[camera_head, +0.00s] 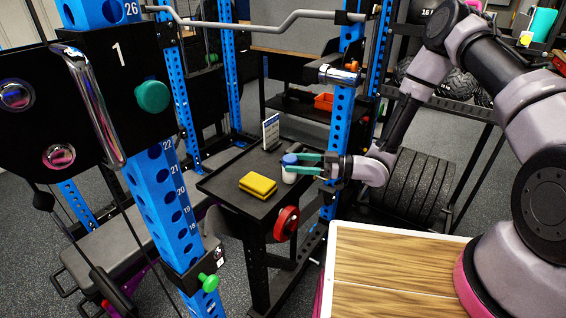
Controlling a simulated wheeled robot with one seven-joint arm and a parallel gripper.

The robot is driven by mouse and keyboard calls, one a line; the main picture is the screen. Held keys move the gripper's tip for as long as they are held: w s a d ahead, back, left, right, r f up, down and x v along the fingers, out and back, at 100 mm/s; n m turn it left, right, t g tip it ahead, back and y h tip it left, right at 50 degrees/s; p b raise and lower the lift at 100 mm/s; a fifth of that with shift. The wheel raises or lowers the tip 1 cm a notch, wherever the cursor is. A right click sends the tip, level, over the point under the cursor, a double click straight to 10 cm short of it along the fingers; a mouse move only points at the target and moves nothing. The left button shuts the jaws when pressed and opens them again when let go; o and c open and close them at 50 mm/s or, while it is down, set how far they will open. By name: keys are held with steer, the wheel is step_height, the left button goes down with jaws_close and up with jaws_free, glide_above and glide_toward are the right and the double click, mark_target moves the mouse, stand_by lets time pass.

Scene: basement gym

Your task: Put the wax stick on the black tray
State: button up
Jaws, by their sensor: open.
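A short white cylinder with a blue top, which looks like the wax stick (289,176), stands upright at the right part of the black tray (230,200). The tray is a flat black top with a low rim on a black stand. My gripper (291,164) reaches in from the right. Its green fingers are open and lie at the sides of the stick near its top. Whether they touch it, I cannot tell. Part of the stick is hidden behind the near finger.
A yellow block (258,185) lies on the tray, left of the stick. A small white sign (271,132) stands at the tray's back edge. Blue rack posts (166,196) rise beside the tray. A wooden top (395,270) lies in front of my arm.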

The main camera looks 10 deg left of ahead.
steer(key=d, duration=0.7)
steer(key=w+d+r+m+t+h, duration=0.2)
steer(key=w+d+r+t+h, duration=0.15)
steer(key=w, duration=0.35)
steer(key=w+d+r+m+t+h, duration=0.25)
steer(key=w+d+r, duration=0.2)
steer(key=w, duration=0.35)
steer(key=w+d+r+m+t+h, duration=0.2)
steer(key=d+r+h, duration=0.2)
steer(key=d+r, duration=0.25)
steer(key=w+d+r+m+t+h, duration=0.2)
steer(key=d+r+m+t+h, duration=0.1)
steer(key=d+r, duration=0.3)
steer(key=s+d+r+m+h, duration=0.5)
steer(key=s+d+r+m, duration=0.35)
steer(key=r, duration=0.55)
steer(key=s+r+m+g+y, duration=0.1)
steer(key=s+r+m, duration=0.1)
steer(key=s, duration=0.9)
steer(key=s+r+m+g+y, duration=0.1)
steer(key=s+r+m, duration=0.2)
steer(key=s, duration=0.9)
steer(key=shift+s+a+r, duration=0.15)
steer(key=shift+a+r, duration=0.15)
steer(key=shift+a, duration=0.05)
